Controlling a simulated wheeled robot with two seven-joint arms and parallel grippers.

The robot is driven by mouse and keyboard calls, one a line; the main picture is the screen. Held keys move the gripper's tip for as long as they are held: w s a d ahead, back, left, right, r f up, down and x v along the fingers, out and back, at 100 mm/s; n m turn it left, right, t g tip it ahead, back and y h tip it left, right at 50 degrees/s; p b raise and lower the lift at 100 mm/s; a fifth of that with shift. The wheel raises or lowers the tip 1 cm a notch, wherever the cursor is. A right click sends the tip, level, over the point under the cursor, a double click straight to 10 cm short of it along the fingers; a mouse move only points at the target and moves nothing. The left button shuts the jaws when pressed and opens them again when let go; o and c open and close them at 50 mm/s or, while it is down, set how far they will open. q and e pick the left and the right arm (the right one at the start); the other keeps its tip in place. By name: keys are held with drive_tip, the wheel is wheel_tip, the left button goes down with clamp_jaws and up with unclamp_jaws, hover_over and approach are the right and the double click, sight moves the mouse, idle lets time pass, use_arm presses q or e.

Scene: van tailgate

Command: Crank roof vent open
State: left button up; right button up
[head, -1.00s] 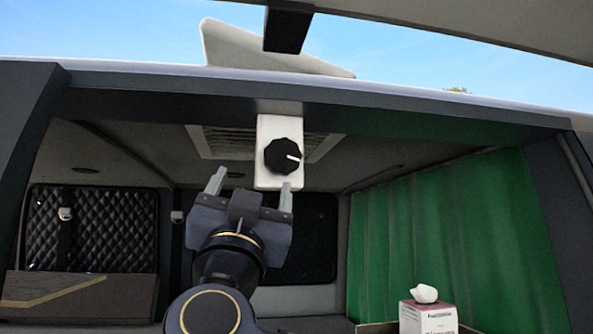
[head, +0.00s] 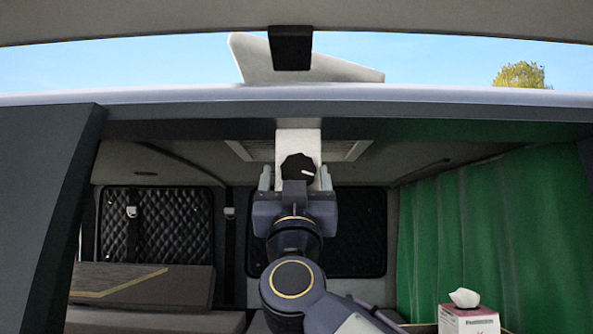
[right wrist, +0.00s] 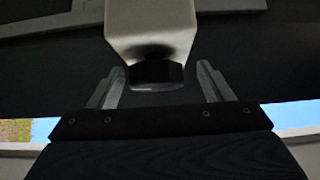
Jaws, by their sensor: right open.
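A slatted roof vent frame (head: 350,150) lies in the ceiling behind the mount. A pale slanted panel (head: 345,72) stands above the roof edge. My right gripper (head: 295,180) is open just below the knob, one finger on each side. In the right wrist view, the knob (right wrist: 157,75) is between the open fingers, with gaps on both sides. My left gripper is out of view.
A green curtain (head: 480,230) hangs along the right side. A tissue box (head: 468,319) is at the lower right. Dark quilted panels (head: 160,225) cover the back, and a brown-topped box (head: 140,290) is at the left. The roof edge (head: 180,98) spans above the arm.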

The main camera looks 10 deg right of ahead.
drive_tip(key=shift+s+d, duration=0.2)
drive_tip(key=shift+d, duration=0.05)
drive_tip(key=shift+a, duration=0.1)
drive_tip(key=c, duration=0.9)
drive_tip(key=shift+c, duration=0.2)
drive_tip(key=shift+m+g+h, duration=0.3)
drive_tip(key=shift+m+h, duration=0.6)
drive_tip(key=m+g+h, duration=0.1)
drive_tip(key=m+h, duration=0.1)
drive_tip(key=m+g+h, duration=0.1)
drive_tip(key=m+h, duration=0.1)
drive_tip(key=m, duration=0.1)
drive_tip(key=m+g+h, duration=0.1)
drive_tip(key=m+h, duration=0.1)
drive_tip(key=shift+w+a+m, duration=0.1)
drive_tip(key=shift+a+m, duration=0.2)
drive_tip(key=shift+a+r+m+g+h, duration=0.1)
drive_tip(key=shift+m+g+h, duration=0.85)
drive_tip(key=shift+m, duration=0.4)
drive_tip(key=shift+r+m+g+h, duration=0.1)
drive_tip(key=shift+m+g+h, duration=0.85)
drive_tip(key=shift+m, duration=0.4)
drive_tip(key=shift+g, duration=0.3)
drive_tip(key=o, duration=0.9)
drive_tip(key=shift+o, duration=0.2)
